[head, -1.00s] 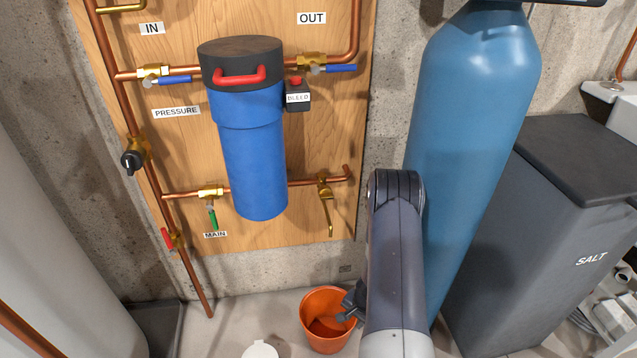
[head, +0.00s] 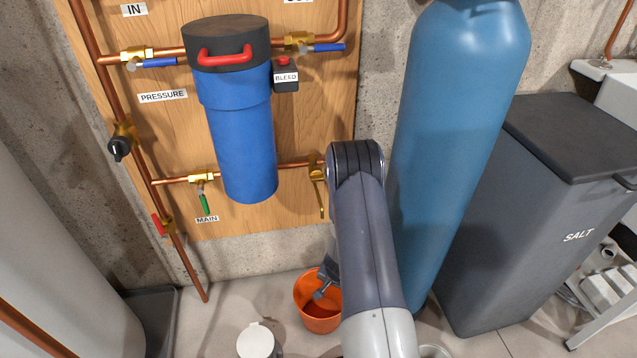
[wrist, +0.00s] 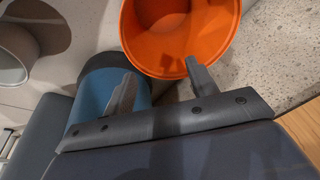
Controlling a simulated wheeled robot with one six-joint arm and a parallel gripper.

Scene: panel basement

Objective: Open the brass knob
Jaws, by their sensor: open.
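A brass valve with a long, hanging brass handle (head: 320,197) is at the right end of the lower copper pipe on the wooden panel. It is the brass-coloured handle I see; my arm partly hides its valve body. My gripper (head: 325,289) is low in the head view, over the orange bucket (head: 304,313) and below the handle, apart from it. In the wrist view my gripper (wrist: 161,85) has its two fingers spread with nothing held between them. The brass handle is not in the wrist view.
A blue filter housing (head: 238,140) hangs on the wooden panel (head: 300,225). A green-handled valve (head: 204,201) is to its lower left. A tall blue tank (head: 450,130) stands close right of my arm, beside a dark salt bin (head: 535,220). A white-lidded container (head: 256,340) stands on the floor.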

